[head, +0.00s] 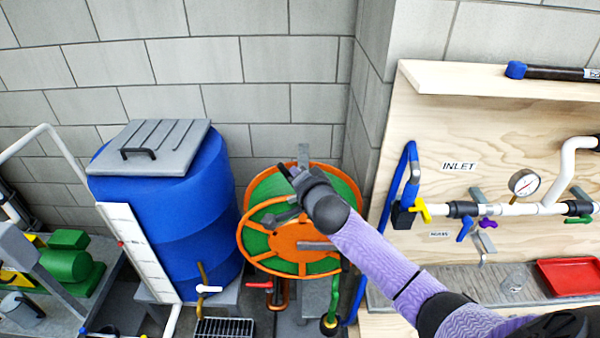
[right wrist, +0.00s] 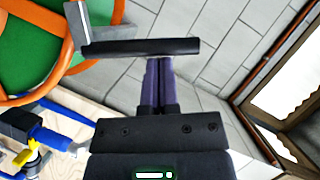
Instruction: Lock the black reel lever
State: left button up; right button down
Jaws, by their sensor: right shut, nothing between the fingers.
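The black reel lever (right wrist: 140,46) is a dark bar in the right wrist view, running sideways from a grey bracket (right wrist: 88,22) by the reel. In the head view the orange and green hose reel (head: 262,236) stands in the corner, and my right forearm and gripper cover part of it. My right gripper (right wrist: 158,63) is shut and empty. Its purple fingertips are at the bar's near edge, right of the bar's middle; I cannot tell whether they touch. In the head view my right gripper (head: 291,176) is at the reel's upper part. My left gripper is out of view.
A blue barrel (head: 190,215) with a grey lid stands left of the reel. To the right is a wooden board (head: 470,110) with white pipes, coloured valves and a gauge (head: 523,183). A red tray (head: 570,277) lies below it. Grey block walls are close behind.

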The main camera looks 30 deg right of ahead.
jog(key=shift+w+a+n, duration=0.1)
jog(key=shift+a+n, duration=0.05)
jog(key=shift+n, duration=0.15)
jog(key=shift+w+a+f+n+g+h+p, duration=0.1)
jog(key=shift+w+a+n+g+h+p, duration=0.2)
jog(key=shift+a+n+g+p, duration=0.2)
jog(key=a+f+n+g+h, duration=0.1)
jog(key=w+a+f+n+h+b, duration=0.1)
jog(key=n, duration=0.1)
jog(key=a+f+n+g+h+b, duration=0.1)
jog(key=n, duration=0.1)
jog(key=shift+w+f+g, duration=0.1)
jog(key=shift+w+g, duration=0.2)
jog(key=shift+w, duration=0.1)
jog(key=shift+d, duration=0.1)
jog(key=shift+s+d+p, duration=0.45)
jog(key=shift+d, duration=0.2)
